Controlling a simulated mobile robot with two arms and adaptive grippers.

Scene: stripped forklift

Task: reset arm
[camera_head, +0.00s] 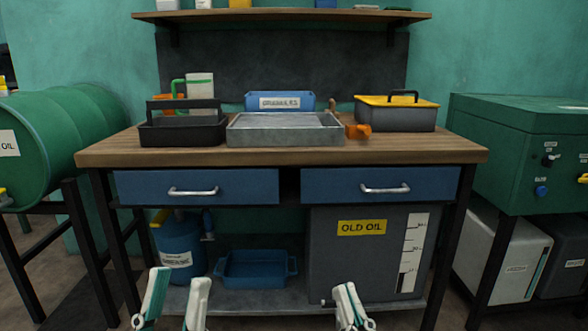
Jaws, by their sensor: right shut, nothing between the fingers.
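My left gripper (176,298) is at the bottom edge, left of centre. Its two pale, green-edged fingers stand apart with nothing visible between them. My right gripper (352,306) is at the bottom edge, right of centre, in front of the grey old oil tank. Its fingers are together and hold nothing. Both grippers appear low in front of the workbench (400,154), below its drawers. The rest of both arms is out of frame.
On the bench are a metal tray (286,138), a black toolbox (182,132), a blue bin (262,101) and a yellow-lidded box (396,117). Below are an old oil tank (370,265), a blue can (179,245) and a blue tub (256,272). A green drum (70,135) and a green cabinet (500,150) flank it.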

